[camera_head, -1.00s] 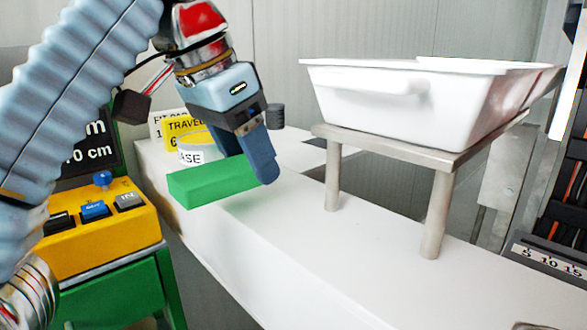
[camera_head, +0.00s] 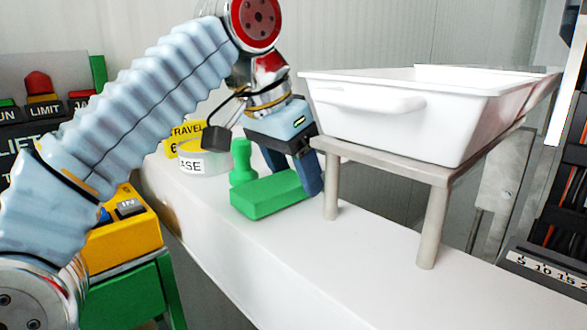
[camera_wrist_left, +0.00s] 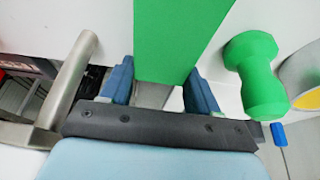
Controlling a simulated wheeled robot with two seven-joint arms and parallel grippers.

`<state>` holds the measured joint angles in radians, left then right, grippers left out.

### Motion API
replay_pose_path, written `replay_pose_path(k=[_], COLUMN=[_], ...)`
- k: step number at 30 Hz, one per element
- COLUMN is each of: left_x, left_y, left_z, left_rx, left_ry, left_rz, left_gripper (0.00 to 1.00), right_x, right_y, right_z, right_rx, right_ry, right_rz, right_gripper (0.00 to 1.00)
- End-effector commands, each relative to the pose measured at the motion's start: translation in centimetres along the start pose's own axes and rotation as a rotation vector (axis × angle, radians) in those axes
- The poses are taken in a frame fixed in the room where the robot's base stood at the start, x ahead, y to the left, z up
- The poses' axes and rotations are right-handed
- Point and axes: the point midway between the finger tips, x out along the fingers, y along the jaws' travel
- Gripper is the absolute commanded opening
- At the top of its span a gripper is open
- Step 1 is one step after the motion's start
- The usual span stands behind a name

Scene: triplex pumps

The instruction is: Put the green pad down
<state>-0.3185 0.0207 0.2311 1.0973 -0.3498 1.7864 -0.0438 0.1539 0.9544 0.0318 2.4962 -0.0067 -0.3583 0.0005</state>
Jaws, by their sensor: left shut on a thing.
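The green pad (camera_head: 268,195) is a flat rectangular block at the white counter, below and left of my left gripper (camera_head: 309,180). In the left wrist view the green pad (camera_wrist_left: 175,35) sits between the two blue fingers of my left gripper (camera_wrist_left: 160,85), which is shut on it. I cannot tell whether the pad's underside touches the counter. My right gripper is in neither view.
A green knobbed piece (camera_head: 242,163) stands just behind the pad; it also shows in the wrist view (camera_wrist_left: 257,75). A labelled round tub (camera_head: 204,158) is at the left. A white basin (camera_head: 400,105) rests on a metal stand (camera_head: 432,228) at the right. The counter's front (camera_head: 300,265) is clear.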

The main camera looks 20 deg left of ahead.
Motion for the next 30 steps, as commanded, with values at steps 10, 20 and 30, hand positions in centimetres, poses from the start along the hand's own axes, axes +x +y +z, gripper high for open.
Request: replay_pose_path(k=[10,20,30], left_x=[0.4,0.3,-3.2], left_y=[0.0,0.0,0.1], left_z=[0.2,0.1,0.0], left_rx=[0.000,0.000,0.002], left_ry=[-0.001,-0.001,0.003], left_rz=[0.000,0.000,0.001], left_gripper=[0.78,0.86,0.86], right_x=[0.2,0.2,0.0], right_y=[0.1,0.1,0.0], right_z=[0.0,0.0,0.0], right_rx=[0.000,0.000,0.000], right_ry=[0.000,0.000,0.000], right_rz=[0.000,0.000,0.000], right_gripper=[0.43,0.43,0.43])
